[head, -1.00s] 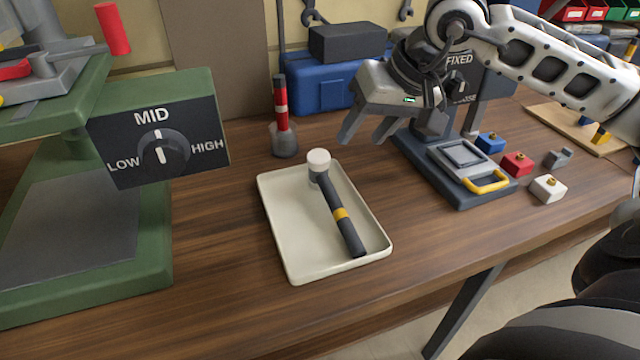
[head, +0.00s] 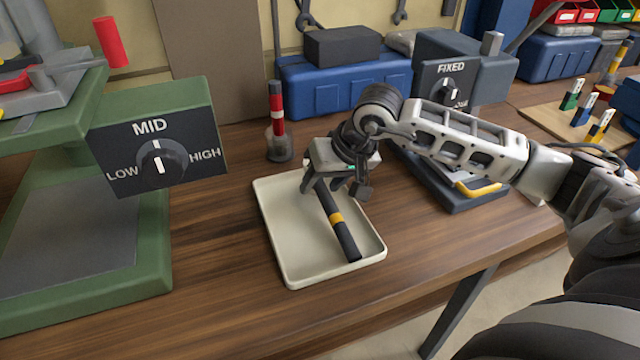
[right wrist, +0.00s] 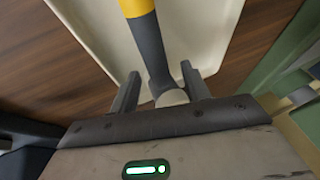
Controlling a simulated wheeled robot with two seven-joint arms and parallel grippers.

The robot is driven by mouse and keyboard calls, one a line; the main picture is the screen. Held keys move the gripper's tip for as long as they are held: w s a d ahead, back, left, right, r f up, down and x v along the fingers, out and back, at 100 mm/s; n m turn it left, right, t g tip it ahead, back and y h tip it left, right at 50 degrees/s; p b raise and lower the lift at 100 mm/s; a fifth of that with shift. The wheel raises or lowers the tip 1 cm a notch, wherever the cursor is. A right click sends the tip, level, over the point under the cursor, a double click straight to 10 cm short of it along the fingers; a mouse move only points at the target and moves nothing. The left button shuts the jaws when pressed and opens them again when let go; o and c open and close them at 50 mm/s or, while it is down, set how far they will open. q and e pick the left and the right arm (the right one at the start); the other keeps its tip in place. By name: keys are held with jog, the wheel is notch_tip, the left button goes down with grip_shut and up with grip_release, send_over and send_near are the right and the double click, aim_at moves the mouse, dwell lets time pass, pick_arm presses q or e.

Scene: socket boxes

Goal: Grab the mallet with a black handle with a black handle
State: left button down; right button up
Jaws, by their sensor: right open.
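The mallet (head: 341,234) has a black handle with a yellow band and lies in a cream tray (head: 296,281). In the head view its head is hidden behind my right gripper (head: 330,190), which is over the far end of the tray. In the right wrist view my right gripper (right wrist: 160,85) is open, with one finger on each side of the mallet (right wrist: 152,50) near its pale head. I cannot tell whether the fingers touch it. My left gripper is not in view.
A green machine with a MID dial (head: 158,160) stands at the left. A dark FIXED press (head: 450,85) stands behind my right arm. The wood in front of the tray is clear.

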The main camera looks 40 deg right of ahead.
grip_shut()
jog(key=shift+w, duration=0.1)
jog(key=shift+r, duration=0.2)
